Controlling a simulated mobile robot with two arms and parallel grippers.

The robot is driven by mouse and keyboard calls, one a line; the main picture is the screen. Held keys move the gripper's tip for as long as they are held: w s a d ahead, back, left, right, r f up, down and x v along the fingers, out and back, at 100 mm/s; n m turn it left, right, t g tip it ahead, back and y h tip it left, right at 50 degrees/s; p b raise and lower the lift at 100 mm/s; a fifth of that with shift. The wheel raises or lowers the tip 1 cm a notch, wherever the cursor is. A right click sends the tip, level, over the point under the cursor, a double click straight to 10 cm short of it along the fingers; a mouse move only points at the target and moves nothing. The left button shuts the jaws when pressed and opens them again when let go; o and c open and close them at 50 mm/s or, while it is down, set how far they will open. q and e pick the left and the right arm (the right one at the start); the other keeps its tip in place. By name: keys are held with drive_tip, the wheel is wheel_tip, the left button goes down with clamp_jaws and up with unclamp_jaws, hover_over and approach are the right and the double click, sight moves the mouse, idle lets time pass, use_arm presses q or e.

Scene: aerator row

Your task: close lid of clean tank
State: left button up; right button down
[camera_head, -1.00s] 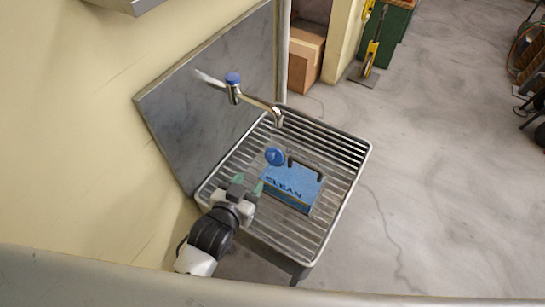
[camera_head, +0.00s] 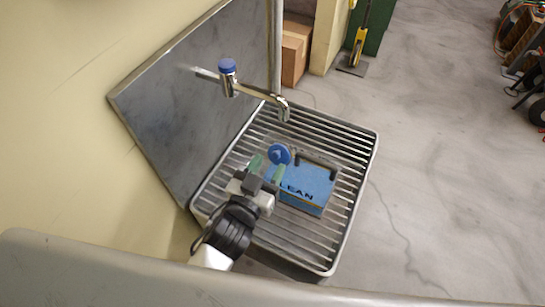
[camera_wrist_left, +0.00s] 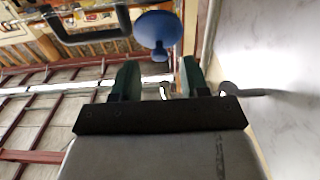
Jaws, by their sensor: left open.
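The clean tank (camera_head: 308,184) is a blue box marked CLEAN, partly covered by my gripper, on the slatted metal sink grate. A round blue lid (camera_head: 279,154) stands tilted up at its left rear corner; in the left wrist view the lid (camera_wrist_left: 158,30) is a disc with a small knob. The tank's black handle (camera_head: 318,163) also shows in the left wrist view (camera_wrist_left: 95,36). My left gripper (camera_head: 266,169) is open, its green fingers just left of the lid. In the left wrist view, the lid is beyond the gap between the fingertips (camera_wrist_left: 158,75). Contact cannot be told. My right gripper is not in view.
A metal tap with a blue top (camera_head: 228,72) reaches over the back of the grate (camera_head: 345,215). A grey splashback (camera_head: 180,105) and a cream wall stand at the left. A cardboard box (camera_head: 295,50) is behind. Open floor lies to the right.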

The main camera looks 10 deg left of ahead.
sight(280, 147)
use_arm(q)
drive_tip(key=shift+w+d, duration=0.25)
drive_tip(key=shift+w, duration=0.35)
drive_tip(key=shift+w+d, duration=0.15)
drive_tip(key=shift+w, duration=0.4)
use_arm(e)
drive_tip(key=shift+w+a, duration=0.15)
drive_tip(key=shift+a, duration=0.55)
